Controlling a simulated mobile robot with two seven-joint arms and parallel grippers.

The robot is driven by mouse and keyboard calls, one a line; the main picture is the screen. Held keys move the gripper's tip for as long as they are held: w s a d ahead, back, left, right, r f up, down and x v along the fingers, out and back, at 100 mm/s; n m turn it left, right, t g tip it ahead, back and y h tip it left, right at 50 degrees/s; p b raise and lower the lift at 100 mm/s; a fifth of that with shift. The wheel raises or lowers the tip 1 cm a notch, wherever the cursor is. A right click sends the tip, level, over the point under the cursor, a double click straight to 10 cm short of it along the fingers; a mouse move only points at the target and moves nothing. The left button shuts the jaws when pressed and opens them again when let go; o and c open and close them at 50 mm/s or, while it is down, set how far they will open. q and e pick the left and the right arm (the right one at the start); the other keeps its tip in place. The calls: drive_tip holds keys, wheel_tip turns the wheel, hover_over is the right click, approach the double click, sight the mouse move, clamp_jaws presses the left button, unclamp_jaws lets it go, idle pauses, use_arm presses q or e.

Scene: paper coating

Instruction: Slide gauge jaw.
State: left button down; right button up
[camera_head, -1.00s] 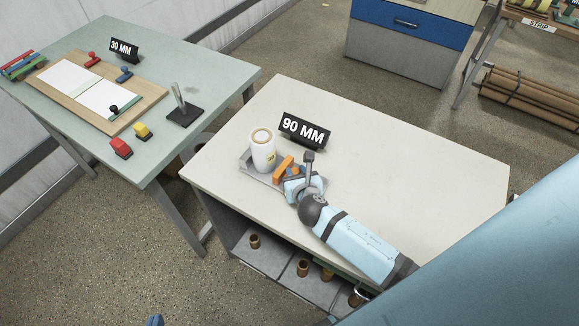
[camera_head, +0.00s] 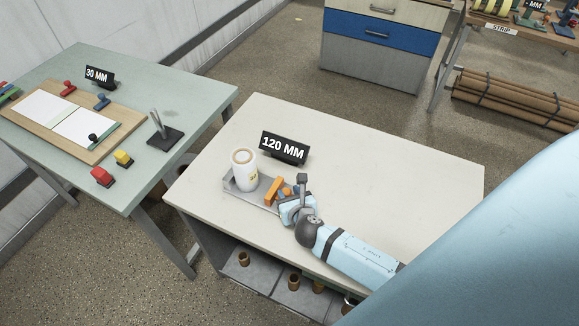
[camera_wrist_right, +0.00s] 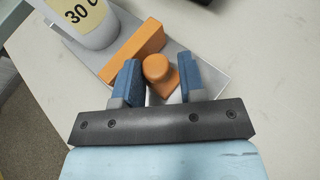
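The gauge is a grey tray-like base (camera_head: 231,187) on the pale table, with an orange jaw (camera_head: 272,191) across it. A white cup (camera_head: 243,172) with a yellow label stands upright on the base, left of the jaw. In the right wrist view, the orange jaw plate (camera_wrist_right: 132,52) lies beside the cup (camera_wrist_right: 98,34), and its rounded orange knob (camera_wrist_right: 158,68) is between the two blue fingers. My left gripper is not in view.
A black sign (camera_head: 283,148) reading 120 MM stands behind the gauge. The pale table (camera_head: 400,172) is clear to the right. A green table (camera_head: 190,98) at left holds a board, stamps and a 30 MM sign (camera_head: 99,77).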

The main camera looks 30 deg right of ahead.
drive_tip(key=b+v, duration=0.1)
drive_tip(key=v, duration=1.3)
drive_tip(key=shift+f, duration=0.1)
